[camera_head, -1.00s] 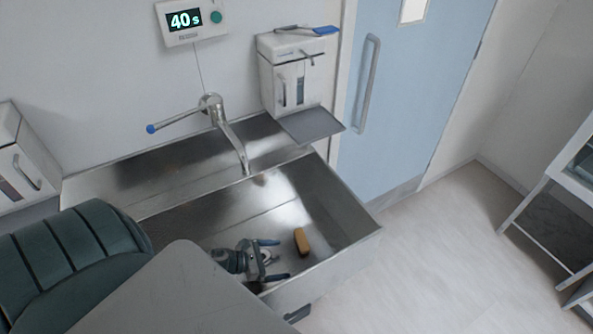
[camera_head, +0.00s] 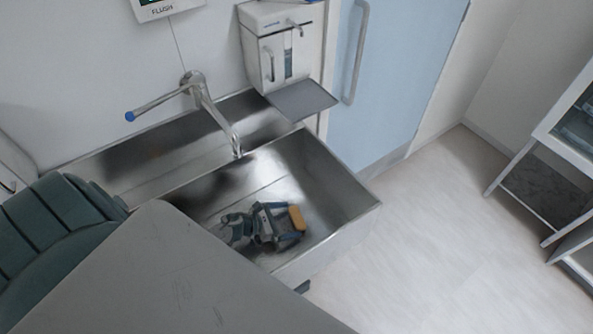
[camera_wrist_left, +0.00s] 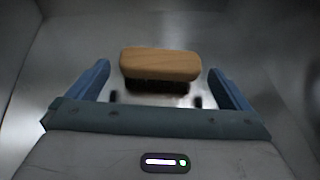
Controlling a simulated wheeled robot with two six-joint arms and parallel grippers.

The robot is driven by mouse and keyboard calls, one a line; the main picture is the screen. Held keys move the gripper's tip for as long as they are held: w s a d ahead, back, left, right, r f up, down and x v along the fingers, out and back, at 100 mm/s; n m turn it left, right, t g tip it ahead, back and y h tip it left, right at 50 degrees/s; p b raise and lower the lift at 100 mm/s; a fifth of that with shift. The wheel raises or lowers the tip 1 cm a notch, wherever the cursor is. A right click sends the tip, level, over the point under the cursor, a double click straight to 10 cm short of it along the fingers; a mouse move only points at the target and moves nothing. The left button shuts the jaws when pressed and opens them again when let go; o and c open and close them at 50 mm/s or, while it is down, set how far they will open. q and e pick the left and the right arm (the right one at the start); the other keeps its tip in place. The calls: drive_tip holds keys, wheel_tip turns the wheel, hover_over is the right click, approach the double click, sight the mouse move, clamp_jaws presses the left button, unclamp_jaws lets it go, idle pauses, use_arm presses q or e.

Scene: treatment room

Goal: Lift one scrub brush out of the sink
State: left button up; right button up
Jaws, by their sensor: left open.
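One scrub brush (camera_head: 296,217) with a tan wooden back lies in the steel sink (camera_head: 344,190). In the left wrist view the brush (camera_wrist_left: 160,64) shows its wooden back and dark bristles, ahead of and between the fingers. In the left wrist view the left gripper (camera_wrist_left: 158,88) has a finger on each side, with gaps to the brush. My right gripper is not in view.
A faucet (camera_head: 205,100) with a blue-tipped lever reaches over the sink's back edge. A white dispenser (camera_head: 281,50) with a grey drip tray (camera_head: 303,99) hangs behind. The sink walls surround my gripper. Clear floor lies to the right.

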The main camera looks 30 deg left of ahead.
sight(297, 219)
use_arm(q)
drive_tip(key=shift+x, duration=1.35)
drive_tip(key=c, duration=0.8)
drive_tip(key=shift+r, duration=0.1)
